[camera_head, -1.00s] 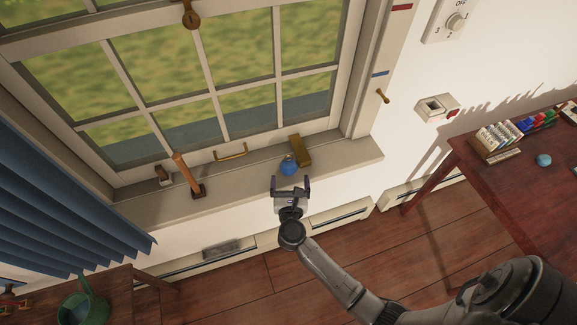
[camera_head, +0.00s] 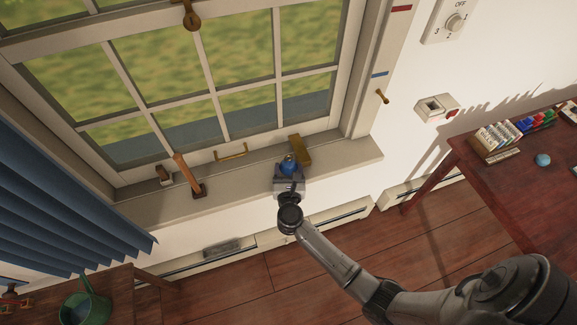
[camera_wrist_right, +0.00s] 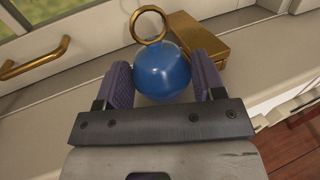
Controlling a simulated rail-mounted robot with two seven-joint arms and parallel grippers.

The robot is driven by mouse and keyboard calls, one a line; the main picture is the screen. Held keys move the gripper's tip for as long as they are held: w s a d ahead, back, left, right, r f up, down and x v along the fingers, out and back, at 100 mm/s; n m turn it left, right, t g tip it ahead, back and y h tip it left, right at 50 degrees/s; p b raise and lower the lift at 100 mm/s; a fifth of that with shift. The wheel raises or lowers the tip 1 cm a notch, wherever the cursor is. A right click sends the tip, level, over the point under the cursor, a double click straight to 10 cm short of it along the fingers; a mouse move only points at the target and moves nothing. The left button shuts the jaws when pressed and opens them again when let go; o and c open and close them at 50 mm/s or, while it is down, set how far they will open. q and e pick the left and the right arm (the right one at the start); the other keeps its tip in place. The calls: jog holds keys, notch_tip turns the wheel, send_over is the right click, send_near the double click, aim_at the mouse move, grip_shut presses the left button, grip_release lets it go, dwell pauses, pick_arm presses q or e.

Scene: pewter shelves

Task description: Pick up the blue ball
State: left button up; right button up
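The blue ball (camera_head: 288,166) rests on the window sill, and it shows large in the right wrist view (camera_wrist_right: 162,72). A brass ring (camera_wrist_right: 149,24) stands up at its top far side. My right gripper (camera_head: 289,170) is at the ball. In the right wrist view its two purple-padded fingers (camera_wrist_right: 164,84) are open, one on each side of the ball. A narrow gap shows on the right; on the left the finger is very near the ball, and I cannot tell if it touches. My left gripper is not in view.
A brass block (camera_head: 301,150) lies on the sill (camera_head: 240,181) just right of the ball, close behind the right finger. A wooden-handled hammer (camera_head: 188,175) stands further left. A brass window handle (camera_head: 231,152) is behind. A red table (camera_head: 510,192) is at right.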

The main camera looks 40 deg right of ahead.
jog(key=c, duration=0.4)
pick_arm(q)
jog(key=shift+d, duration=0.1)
pick_arm(e)
jog(key=shift+r, duration=0.1)
